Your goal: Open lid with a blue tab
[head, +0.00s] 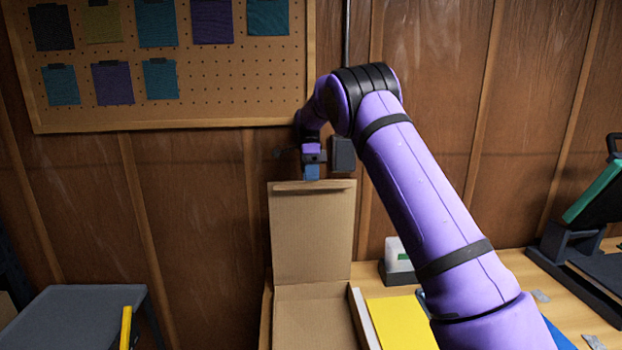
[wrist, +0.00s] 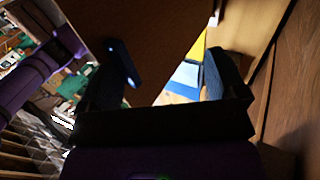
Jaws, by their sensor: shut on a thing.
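A brown cardboard box (head: 268,318) stands on the wooden workbench with its lid (head: 312,232) raised, close to upright. A blue tab (head: 312,171) sticks up from the lid's top edge. My gripper (head: 312,160) is at that top edge, shut on the blue tab. In the wrist view the lid (wrist: 165,30) is a dark brown panel in front of my gripper (wrist: 165,85), and the small blue tab (wrist: 123,62) shows beside the left finger. The part of the tab between the fingers is hard to see. The visible part of the box's inside looks empty.
A yellow sheet (head: 402,322) lies right of the box. A small white container (head: 398,262) stands behind it. A pegboard (head: 220,95) with fabric swatches hangs on the wall. A dark-and-green device (head: 592,200) stands far right; a grey table (head: 75,310) is at left.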

